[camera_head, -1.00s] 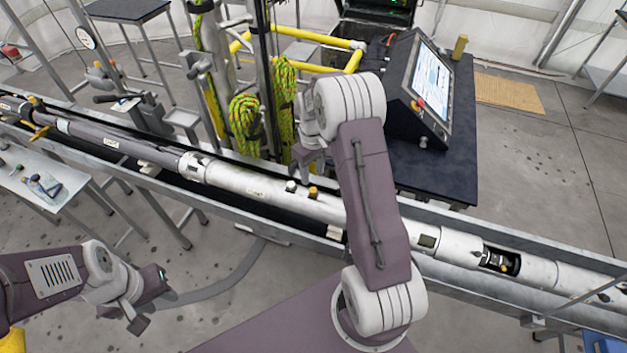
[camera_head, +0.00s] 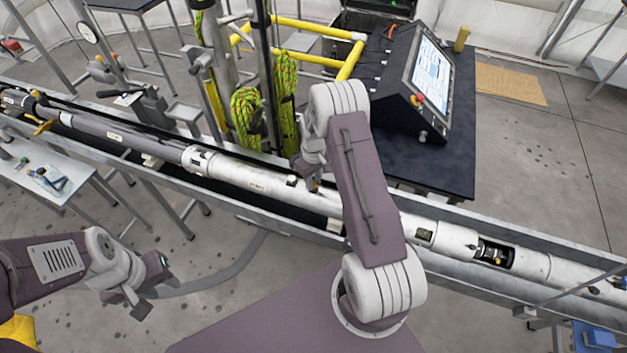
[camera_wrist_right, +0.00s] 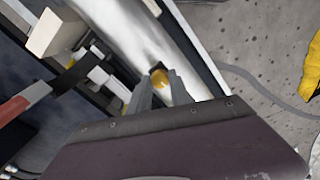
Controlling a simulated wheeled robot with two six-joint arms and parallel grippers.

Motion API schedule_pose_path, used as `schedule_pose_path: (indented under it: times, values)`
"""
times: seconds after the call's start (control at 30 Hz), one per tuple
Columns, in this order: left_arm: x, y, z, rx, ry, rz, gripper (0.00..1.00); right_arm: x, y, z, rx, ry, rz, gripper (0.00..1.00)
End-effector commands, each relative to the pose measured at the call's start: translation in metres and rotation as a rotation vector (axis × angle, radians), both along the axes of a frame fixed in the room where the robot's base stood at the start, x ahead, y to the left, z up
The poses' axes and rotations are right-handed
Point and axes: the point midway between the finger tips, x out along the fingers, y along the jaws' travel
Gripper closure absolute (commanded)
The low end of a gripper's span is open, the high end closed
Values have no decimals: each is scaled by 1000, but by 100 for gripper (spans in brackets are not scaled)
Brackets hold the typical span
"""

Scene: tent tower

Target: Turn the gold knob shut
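The gold knob (camera_wrist_right: 160,78) sits on top of the long silver pipe and shows between the fingertips of my right gripper (camera_wrist_right: 161,80) in the right wrist view. The fingers are apart, one on each side of the knob; whether they touch it is not clear. In the head view my right gripper (camera_head: 312,178) is low over the pipe (camera_head: 240,176) and partly covers the gold knob (camera_head: 315,185). My left gripper (camera_head: 138,303) hangs empty at lower left, away from the pipe; its fingers look apart.
A second small knob (camera_head: 292,180) stands on the pipe just left of the gold one. A black table with a slanted control console (camera_head: 412,85) stands behind my right arm. Yellow-green ropes (camera_head: 246,118) hang behind the pipe. A grey trough runs around the pipe.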

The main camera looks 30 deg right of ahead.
Motion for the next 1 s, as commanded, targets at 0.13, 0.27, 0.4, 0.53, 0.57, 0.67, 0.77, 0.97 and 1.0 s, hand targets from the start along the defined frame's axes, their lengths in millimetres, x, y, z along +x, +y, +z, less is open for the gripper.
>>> schedule_pose_path:
  times: [0.13, 0.27, 0.4, 0.53, 0.57, 0.67, 0.77, 0.97, 1.0]
  values:
    - [0, 0, -9, 0, 0, 0, 64, 1, 0, -2, 0, -2, -99, 100]
    - [0, 0, -8, 0, 0, 0, 64, 0, 0, 0, -1, -1, -137, 100]
    - [0, 0, -8, 0, 0, 0, 64, 0, 0, 0, 0, -1, -136, 100]
    - [0, 0, -8, 0, 0, 0, 64, 0, 0, 0, 0, 0, -135, 54]
    - [0, 0, -8, 0, 0, 0, 64, 0, 0, 0, 0, 0, -135, 54]
    - [0, 0, -8, 0, 0, 0, 64, 0, 0, 0, 0, 0, -135, 54]
    - [0, 0, -8, 0, 0, 0, 64, 0, 0, 0, 0, 0, -135, 54]
    - [0, 0, -19, 0, 0, 0, 64, 2, -1, 16, -1, -5, -135, 54]
    - [0, 0, -24, 0, 0, 0, 64, 2, -1, 24, -1, -6, -135, 54]
